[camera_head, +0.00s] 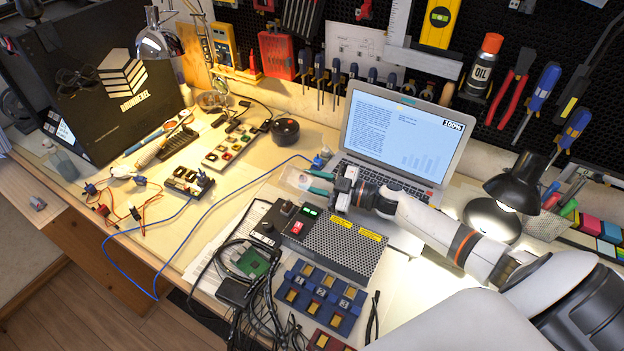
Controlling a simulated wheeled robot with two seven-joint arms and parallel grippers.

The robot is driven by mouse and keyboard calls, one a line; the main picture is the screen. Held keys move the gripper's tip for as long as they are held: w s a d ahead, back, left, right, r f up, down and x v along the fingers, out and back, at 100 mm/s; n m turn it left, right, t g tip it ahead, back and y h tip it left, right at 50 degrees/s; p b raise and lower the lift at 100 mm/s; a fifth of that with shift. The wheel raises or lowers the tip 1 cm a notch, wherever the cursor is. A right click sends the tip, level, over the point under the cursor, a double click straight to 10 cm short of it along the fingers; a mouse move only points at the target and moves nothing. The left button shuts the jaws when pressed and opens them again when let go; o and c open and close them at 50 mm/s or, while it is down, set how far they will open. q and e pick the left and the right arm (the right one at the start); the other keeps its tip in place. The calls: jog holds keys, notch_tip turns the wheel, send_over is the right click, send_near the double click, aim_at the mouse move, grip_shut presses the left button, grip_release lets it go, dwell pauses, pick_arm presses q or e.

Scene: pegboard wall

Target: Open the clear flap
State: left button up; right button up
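My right gripper (319,182) reaches in from the right, over the paper between the laptop and the black power box. Its two teal fingers look spread apart, pointing left. A small clear, pale piece (296,178), which looks like the clear flap, is just left of the fingertips. I cannot tell whether the fingers touch it, or whether it is raised or lowered. My gripper and wrist hide part of what lies behind them. My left gripper is not in view.
An open laptop (402,132) stands just behind my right wrist. The perforated power box (335,246) with red and green switches is in front of it. Blue cables (222,196) cross the bench to the left. A black lamp (516,180) stands at right.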

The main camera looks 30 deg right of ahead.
grip_shut()
jog(key=shift+a+r+n+p, duration=0.1)
jog(key=shift+r+n+p, duration=0.3)
jog(key=shift+n, duration=0.1)
jog(key=shift+a+r+n+p, duration=0.15)
jog(key=shift+n+p, duration=0.1)
jog(key=shift+n, duration=0.25)
jog(key=shift+r+n+p, duration=0.15)
jog(key=shift+n+p, duration=0.05)
jog(key=shift+n, duration=0.3)
